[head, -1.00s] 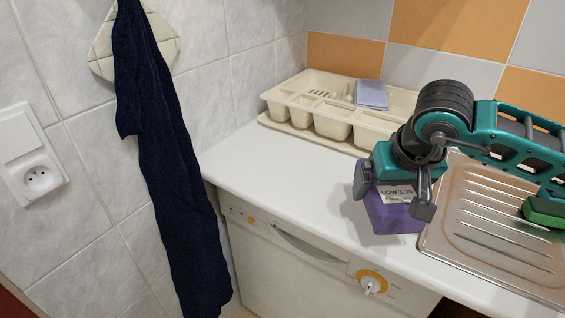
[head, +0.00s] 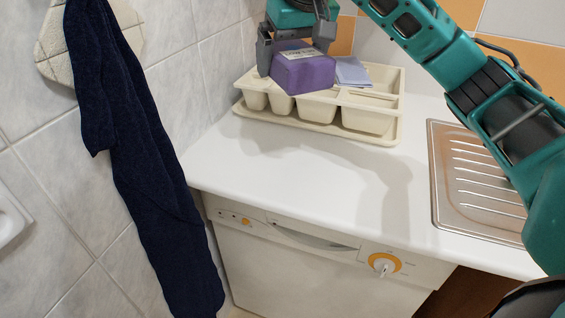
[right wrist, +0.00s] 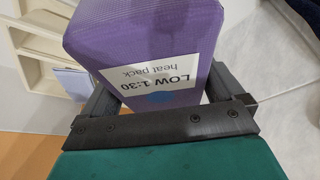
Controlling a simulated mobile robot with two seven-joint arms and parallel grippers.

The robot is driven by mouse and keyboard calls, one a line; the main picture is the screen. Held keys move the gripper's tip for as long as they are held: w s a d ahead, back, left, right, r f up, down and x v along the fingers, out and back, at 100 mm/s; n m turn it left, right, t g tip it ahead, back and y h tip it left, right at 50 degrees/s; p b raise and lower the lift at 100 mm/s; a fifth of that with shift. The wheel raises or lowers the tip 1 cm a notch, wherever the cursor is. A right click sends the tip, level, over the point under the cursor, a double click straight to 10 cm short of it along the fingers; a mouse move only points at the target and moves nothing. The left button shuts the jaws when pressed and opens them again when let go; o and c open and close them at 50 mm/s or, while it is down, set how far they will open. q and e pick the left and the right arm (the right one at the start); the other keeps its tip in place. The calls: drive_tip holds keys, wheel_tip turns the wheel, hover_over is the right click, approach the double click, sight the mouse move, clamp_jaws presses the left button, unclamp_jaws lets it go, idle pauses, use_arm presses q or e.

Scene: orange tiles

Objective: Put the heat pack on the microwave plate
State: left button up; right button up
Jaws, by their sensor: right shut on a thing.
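The heat pack (head: 303,73) is a purple block with a white label. In the head view it is held in the air over the cream cutlery tray. My right gripper (head: 296,58) is shut on it, with a finger on either side. In the right wrist view the heat pack (right wrist: 140,35) fills the upper middle, and its label reads "LOW 1:30 heat pack". My right gripper (right wrist: 155,100) has its fingers against its sides there. The microwave plate is not in view. My left gripper is not in view.
A cream cutlery tray (head: 357,121) with a light blue cloth (head: 352,72) stands at the back of the white counter (head: 290,170). A metal drainboard (head: 470,190) lies at right. A navy towel (head: 150,170) hangs at left. The counter's front is clear.

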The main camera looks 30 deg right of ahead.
sight(287, 159)
wheel_tip(287, 159, down, 20)
drive_tip(key=shift+r+b, duration=0.15)
drive_tip(key=shift+b, duration=0.8)
drive_tip(key=o, duration=1)
drive_tip(key=shift+f, duration=0.2)
drive_tip(key=shift+r, duration=0.1)
